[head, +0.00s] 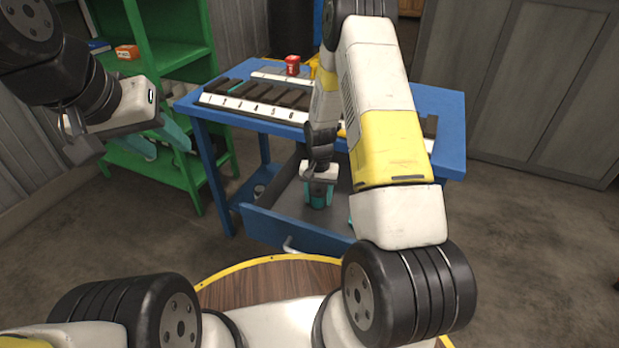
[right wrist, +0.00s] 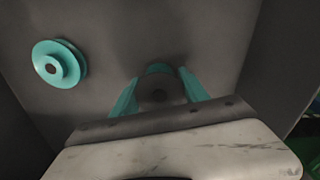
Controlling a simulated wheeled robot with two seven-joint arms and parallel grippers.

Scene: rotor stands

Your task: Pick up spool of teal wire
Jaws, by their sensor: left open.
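My right gripper (head: 319,190) reaches down into the open drawer of the blue table. In the right wrist view its teal fingers (right wrist: 158,92) stand on either side of a dark round piece with a teal rim (right wrist: 157,70). I cannot tell whether they press on it. A teal spool (right wrist: 60,63) lies on the drawer floor to the left in the right wrist view, apart from the fingers. In the head view a bit of teal shows at the right of the drawer, mostly hidden by my right arm. My left gripper (head: 163,142) is open and empty, in the air at the left.
The blue table (head: 446,105) carries a numbered rack (head: 255,108), a red can (head: 292,65) and things partly hidden by my right arm. The drawer front (head: 290,228) faces me. A green shelf (head: 180,50) stands at the left with an orange box (head: 127,52).

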